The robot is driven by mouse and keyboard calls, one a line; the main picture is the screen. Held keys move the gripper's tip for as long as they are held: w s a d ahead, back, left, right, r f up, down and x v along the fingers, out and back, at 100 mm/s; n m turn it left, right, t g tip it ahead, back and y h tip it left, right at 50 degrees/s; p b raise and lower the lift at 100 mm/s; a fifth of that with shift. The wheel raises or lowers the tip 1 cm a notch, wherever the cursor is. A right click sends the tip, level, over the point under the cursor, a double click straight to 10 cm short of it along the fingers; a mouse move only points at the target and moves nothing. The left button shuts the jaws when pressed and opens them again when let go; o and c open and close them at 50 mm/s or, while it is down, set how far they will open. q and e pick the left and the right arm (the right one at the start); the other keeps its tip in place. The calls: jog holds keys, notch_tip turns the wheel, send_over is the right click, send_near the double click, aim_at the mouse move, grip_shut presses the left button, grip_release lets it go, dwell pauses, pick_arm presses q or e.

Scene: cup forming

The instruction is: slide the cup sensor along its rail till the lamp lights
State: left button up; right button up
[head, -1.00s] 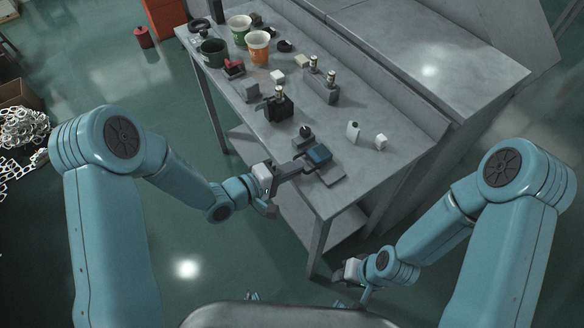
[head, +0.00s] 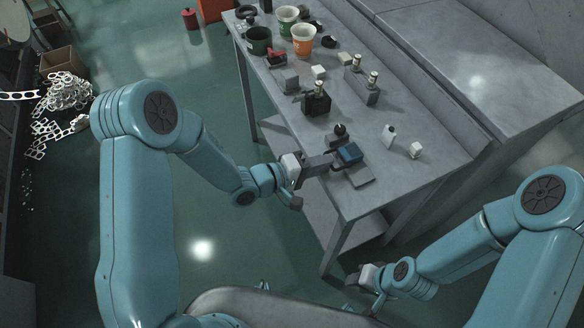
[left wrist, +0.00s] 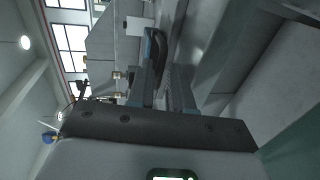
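I cannot tell for certain which part is the cup sensor or its rail. A blue block (head: 350,153) with a dark curved handle sits at the near end of the bench, by a flat grey plate (head: 361,178). My left gripper (head: 328,161) reaches in from the left, its tips at the handle side of the block. In the left wrist view the fingers (left wrist: 168,75) stand slightly apart, with the dark handle (left wrist: 158,45) at their tips; whether they grip it is unclear. My right gripper (head: 362,277) is low beside the bench, away from everything on it. No lit lamp is discernible.
On the grey bench (head: 415,178) stand a black box (head: 317,103), a grey block with brass-topped posts (head: 365,90), a white bottle (head: 389,136), a white cube (head: 416,150) and several cups, including an orange-white one (head: 303,42). White scrap (head: 66,95) lies on the floor at left.

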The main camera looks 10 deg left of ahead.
pick_arm(q)
jog(key=b+v, duration=0.1)
jog(key=v, duration=1.5)
jog(key=shift+s, duration=0.2)
jog(key=shift+a, duration=0.1)
jog(key=s+d+f+g+y, duration=0.2)
jog(key=d+f+g+y, duration=0.15)
jog(key=d+f, duration=0.75)
jog(key=s+a+f+m+g+y, duration=0.4)
jog(key=s+a+f+m+g, duration=0.1)
jog(key=s+f, duration=0.5)
jog(key=shift+a+f+m+g, duration=0.25)
jog(key=shift+a+m+g, duration=0.15)
jog(key=shift+a, duration=0.35)
